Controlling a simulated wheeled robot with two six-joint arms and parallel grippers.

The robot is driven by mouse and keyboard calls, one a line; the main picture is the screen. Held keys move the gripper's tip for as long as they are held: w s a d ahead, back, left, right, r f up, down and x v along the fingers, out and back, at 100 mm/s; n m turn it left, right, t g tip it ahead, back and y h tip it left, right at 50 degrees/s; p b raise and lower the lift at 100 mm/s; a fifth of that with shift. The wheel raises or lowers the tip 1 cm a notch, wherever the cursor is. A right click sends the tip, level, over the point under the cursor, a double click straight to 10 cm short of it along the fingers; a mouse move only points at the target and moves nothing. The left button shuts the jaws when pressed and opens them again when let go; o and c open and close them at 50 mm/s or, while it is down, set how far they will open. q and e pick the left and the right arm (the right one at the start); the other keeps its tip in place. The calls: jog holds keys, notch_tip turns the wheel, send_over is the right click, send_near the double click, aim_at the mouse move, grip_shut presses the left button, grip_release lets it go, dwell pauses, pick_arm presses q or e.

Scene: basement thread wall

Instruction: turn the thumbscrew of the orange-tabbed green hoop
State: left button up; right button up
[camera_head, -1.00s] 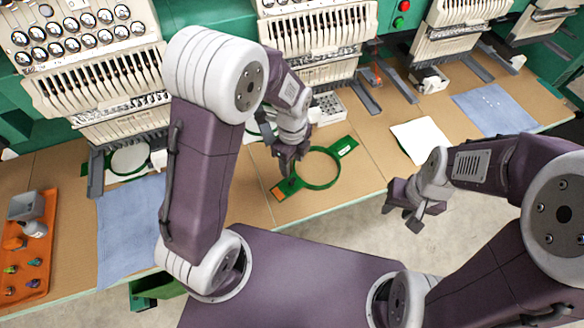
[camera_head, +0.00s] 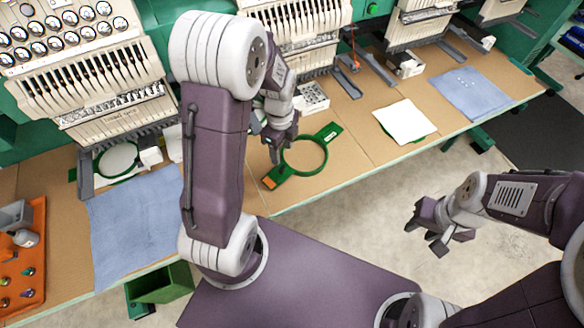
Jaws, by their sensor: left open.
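The green hoop (camera_head: 322,170) lies on the tan table, with an orange tab (camera_head: 269,183) at its lower left and a green arm with a white label at its upper right. I cannot make out its thumbscrew; it is too small or hidden behind the gripper. My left gripper (camera_head: 275,154) is open, pointing down at the hoop's left side, near the orange tab. I cannot tell whether it touches the hoop. My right gripper (camera_head: 424,237) is empty, its fingers apart, over the floor in front of the table.
Embroidery machines (camera_head: 92,82) line the back. Blue cloths lie at left (camera_head: 135,220) and right (camera_head: 468,93). A white cloth (camera_head: 404,120) lies over another green hoop. An orange tray (camera_head: 30,265) stands at far left.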

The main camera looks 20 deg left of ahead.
aim_at(282, 168)
pick_arm(q)
jog(key=f, duration=0.9)
jog(key=shift+w+a+f, duration=0.1)
jog(key=shift+w+a, duration=0.05)
jog(key=shift+a, duration=0.1)
jog(key=shift+d, duration=0.1)
jog(key=shift+c, duration=0.9)
grip_shut()
